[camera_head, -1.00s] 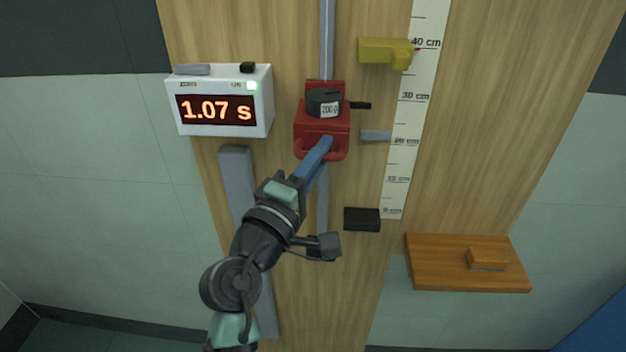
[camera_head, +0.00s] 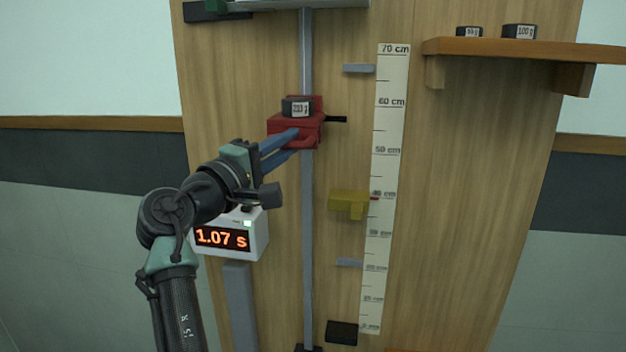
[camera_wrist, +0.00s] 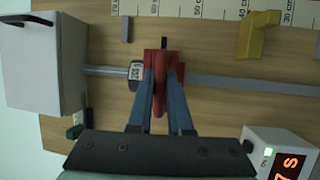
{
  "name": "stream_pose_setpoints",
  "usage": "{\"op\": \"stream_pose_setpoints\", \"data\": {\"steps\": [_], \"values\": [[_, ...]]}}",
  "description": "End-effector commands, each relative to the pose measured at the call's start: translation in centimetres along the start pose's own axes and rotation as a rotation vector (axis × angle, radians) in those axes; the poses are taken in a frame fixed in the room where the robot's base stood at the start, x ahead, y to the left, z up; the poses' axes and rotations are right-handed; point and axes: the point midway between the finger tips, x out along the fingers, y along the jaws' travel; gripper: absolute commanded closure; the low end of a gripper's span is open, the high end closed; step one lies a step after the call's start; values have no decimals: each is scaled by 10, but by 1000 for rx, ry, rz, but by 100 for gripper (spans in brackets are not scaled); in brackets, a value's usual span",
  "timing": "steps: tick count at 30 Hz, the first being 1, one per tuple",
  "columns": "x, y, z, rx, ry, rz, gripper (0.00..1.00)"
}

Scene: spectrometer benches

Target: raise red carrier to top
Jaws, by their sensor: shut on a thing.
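The red carrier (camera_head: 284,130) sits on the vertical grey rail (camera_head: 307,220) and bears a dark 200 g weight (camera_head: 298,107). Its black pointer stands a little below the 60 cm mark of the scale (camera_head: 390,120). My gripper (camera_head: 290,141) is shut on the red handle bar at the carrier's front. In the wrist view the blue fingers (camera_wrist: 158,92) close on the red carrier (camera_wrist: 158,64), and the weight (camera_wrist: 135,76) shows beside it. The rail continues above the carrier to a pale box at the top (camera_head: 290,3), which is cut off by the frame.
A grey stop (camera_head: 358,69) juts out near 67 cm, right of the rail. A yellow block (camera_head: 348,201) sits near 40 cm. A timer (camera_head: 225,238) reads 1.07 s. A shelf (camera_head: 520,48) with two weights is at the upper right. The rail between carrier and top box looks clear.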

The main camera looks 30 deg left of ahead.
Motion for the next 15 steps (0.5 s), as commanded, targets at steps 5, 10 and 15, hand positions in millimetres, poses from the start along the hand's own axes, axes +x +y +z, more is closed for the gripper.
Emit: {"op": "stream_pose_setpoints", "data": {"steps": [5, 10, 15], "values": [[8, 57, -10, 4, -6, 10, 100], [14, 89, -14, 5, -7, 9, 100], [17, 108, -16, 4, -7, 8, 100]]}}
